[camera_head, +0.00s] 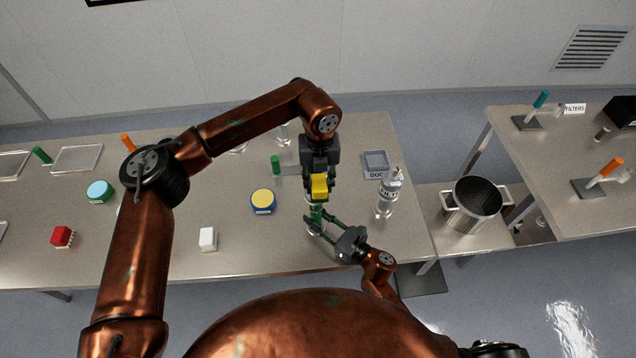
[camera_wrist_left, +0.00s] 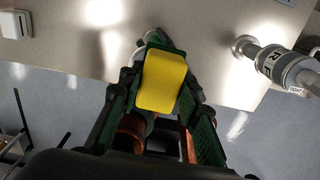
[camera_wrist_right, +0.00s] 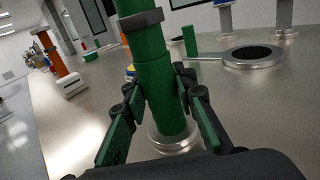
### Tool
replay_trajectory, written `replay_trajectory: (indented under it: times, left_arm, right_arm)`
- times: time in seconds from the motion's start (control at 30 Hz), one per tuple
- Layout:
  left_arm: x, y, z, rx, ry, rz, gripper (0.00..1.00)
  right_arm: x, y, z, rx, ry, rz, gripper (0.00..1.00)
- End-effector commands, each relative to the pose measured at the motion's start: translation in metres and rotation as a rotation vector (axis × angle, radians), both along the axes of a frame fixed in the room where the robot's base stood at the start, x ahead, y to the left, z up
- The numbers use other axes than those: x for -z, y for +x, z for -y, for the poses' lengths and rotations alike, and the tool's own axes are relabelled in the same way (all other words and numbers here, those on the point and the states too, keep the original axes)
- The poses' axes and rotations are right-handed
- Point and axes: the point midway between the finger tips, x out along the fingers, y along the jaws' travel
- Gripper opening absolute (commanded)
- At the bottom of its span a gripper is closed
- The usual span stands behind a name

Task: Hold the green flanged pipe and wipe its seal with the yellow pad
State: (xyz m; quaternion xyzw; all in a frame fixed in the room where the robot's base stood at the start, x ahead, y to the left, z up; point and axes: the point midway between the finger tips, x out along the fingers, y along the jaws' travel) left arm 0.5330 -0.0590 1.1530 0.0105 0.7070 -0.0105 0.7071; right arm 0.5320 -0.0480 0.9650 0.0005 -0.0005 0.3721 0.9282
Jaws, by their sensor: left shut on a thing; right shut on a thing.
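The yellow pad (camera_head: 319,187) is held in my left gripper (camera_head: 318,180), which points down over the table. In the left wrist view the pad (camera_wrist_left: 162,80) sits between the two green-padded fingers. The green flanged pipe (camera_head: 315,214) stands upright just below the pad; whether they touch is unclear. My right gripper (camera_head: 323,224) is shut around the pipe from the front right. In the right wrist view the fingers (camera_wrist_right: 160,92) close on the green pipe (camera_wrist_right: 151,65), with a silver flange at its base (camera_wrist_right: 174,138). The seal is hidden.
A steel pot (camera_head: 474,204) stands beyond the table's right edge.

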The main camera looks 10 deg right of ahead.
Motion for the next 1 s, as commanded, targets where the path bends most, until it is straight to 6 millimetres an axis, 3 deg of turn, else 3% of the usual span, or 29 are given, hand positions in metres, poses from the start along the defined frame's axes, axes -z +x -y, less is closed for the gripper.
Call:
replay_trajectory:
  times: [0.3, 0.37, 0.47, 1.0]
  left_arm:
    - [0.002, -0.003, -0.031, -0.001, 0.003, -0.001, 0.08]
    - [-0.002, -0.003, -0.029, 0.001, 0.003, -0.001, 0.08]
    - [-0.027, -0.002, -0.029, 0.001, 0.001, 0.004, 0.08]
    - [-0.074, -0.003, -0.029, 0.000, 0.002, 0.001, 0.08]
  right_arm:
    - [0.000, 0.000, 0.001, 0.002, 0.001, -0.001, 0.00]
    - [0.000, 0.000, 0.001, 0.002, 0.001, -0.001, 0.00]
    - [0.000, 0.000, 0.001, 0.002, 0.000, -0.001, 0.00]
    - [0.000, 0.000, 0.001, 0.002, 0.000, -0.001, 0.00]
